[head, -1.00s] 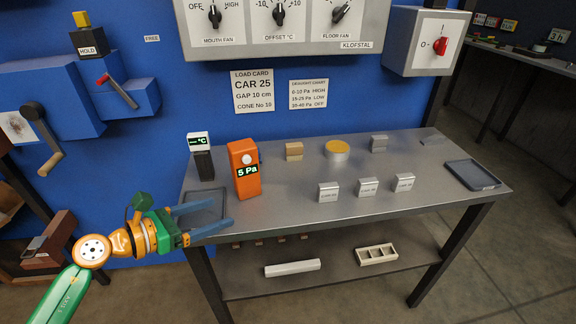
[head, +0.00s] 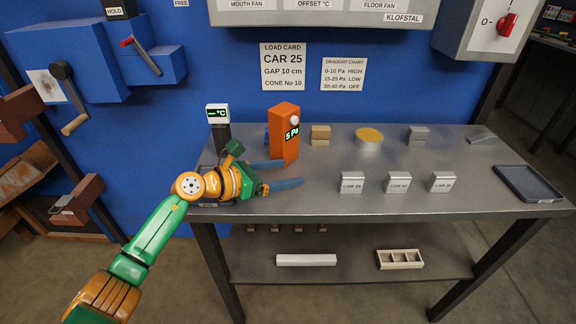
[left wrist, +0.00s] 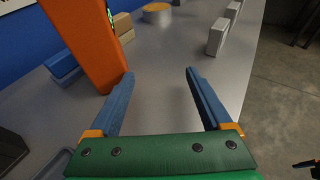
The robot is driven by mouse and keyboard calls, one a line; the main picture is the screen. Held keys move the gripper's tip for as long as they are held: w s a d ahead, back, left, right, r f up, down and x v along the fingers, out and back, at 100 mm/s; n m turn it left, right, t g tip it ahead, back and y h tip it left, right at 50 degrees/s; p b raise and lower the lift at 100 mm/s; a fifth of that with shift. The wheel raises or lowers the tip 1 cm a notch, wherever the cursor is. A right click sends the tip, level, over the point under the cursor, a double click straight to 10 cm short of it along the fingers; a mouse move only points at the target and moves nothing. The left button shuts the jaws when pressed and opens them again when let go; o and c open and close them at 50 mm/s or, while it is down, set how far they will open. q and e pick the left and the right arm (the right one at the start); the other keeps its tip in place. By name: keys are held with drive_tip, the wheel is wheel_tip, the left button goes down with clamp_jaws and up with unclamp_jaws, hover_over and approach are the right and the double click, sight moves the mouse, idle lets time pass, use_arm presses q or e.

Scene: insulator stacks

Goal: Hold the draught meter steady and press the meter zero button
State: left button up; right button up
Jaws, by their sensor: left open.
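The draught meter (head: 283,140) is an orange upright box on the table, reading 5 Pa. Its display and white round button (head: 294,120) face right in the head view. My left gripper (head: 294,173) is open, low over the tabletop at the meter's near side, with nothing between its fingers. In the left wrist view, the meter (left wrist: 85,45) stands by the outer side of the left finger, outside the gap. I cannot tell whether they touch. The button is out of that view.
The grey table (head: 300,200) also holds a °C meter (head: 218,118) behind my left arm, a tan block (head: 320,134), a yellow-topped round tin (head: 368,139), labelled metal blocks (head: 398,183) and a tray (head: 529,183).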

use_arm(q)
drive_tip(key=shift+w+d, duration=0.1)
clamp_jaws()
drive_tip(key=shift+o, duration=1.4)
unclamp_jaws()
